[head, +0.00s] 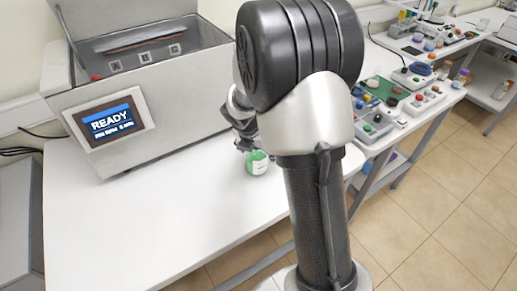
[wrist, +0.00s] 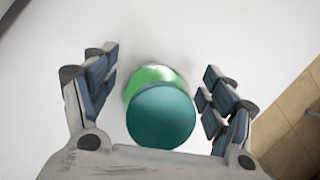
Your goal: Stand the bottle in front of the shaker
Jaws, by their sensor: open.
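The bottle (head: 257,163) stands upright on the white table, right of the shaker in the head view. It has a green label. In the wrist view I look down on its teal cap (wrist: 161,116), with the bright green body (wrist: 150,76) showing behind it. My gripper (wrist: 157,90) is open, with one finger on each side of the bottle and a gap at both sides. In the head view my gripper (head: 246,138) is partly hidden by my arm, just above and beside the bottle. The shaker (head: 150,98) is a grey box with a raised lid and a READY screen.
The white table (head: 150,215) is clear in front of the shaker. Slots marked A, B and C (head: 145,57) show inside the shaker. A side bench (head: 440,105) with control boxes and small jars stands at the right. Tiled floor lies beyond the table edge.

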